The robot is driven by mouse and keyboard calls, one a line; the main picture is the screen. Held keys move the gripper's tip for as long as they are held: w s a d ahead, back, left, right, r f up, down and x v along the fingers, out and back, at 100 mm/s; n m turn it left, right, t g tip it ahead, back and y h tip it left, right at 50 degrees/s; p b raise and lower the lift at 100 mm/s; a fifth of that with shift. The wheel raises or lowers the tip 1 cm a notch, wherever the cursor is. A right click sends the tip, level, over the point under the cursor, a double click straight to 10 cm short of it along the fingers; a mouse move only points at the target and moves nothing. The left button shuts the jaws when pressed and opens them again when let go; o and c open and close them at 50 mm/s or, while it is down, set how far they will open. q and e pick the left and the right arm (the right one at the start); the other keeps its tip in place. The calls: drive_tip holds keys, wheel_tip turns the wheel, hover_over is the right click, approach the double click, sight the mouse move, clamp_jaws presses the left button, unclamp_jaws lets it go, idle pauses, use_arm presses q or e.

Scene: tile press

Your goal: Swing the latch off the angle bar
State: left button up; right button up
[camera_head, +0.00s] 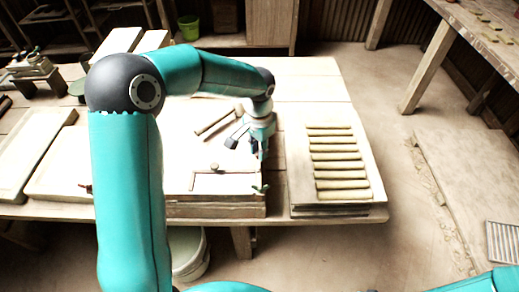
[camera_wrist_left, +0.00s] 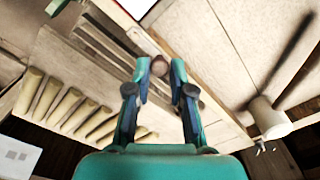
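A pale board (camera_head: 180,150) lies on the table with a thin L-shaped angle bar (camera_head: 225,174) on it. A small round brown knob (camera_head: 214,167) sits by the bar; I cannot tell whether it belongs to the latch. A small green piece (camera_head: 260,188) is at the board's front right corner. My left gripper (camera_head: 248,146) is over the board's right side, behind and right of the bar, fingers apart and pointing down. In the left wrist view its fingers (camera_wrist_left: 163,66) are open, with a brown round shape (camera_wrist_left: 158,67) visible between the tips. My right gripper is out of view.
Several clay rolls (camera_head: 335,155) lie on a board at the right. A rod-like tool (camera_head: 216,123) lies behind the bar. More pale slabs (camera_head: 62,170) are at the left, and a white bucket (camera_head: 188,253) stands under the table.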

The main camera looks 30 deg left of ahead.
use_arm(q)
drive_tip(key=o, duration=0.3)
drive_tip(key=shift+o, duration=0.2)
wheel_tip(320, 180, up, 12)
idle(0.5)
drive_tip(key=shift+f, duration=0.1)
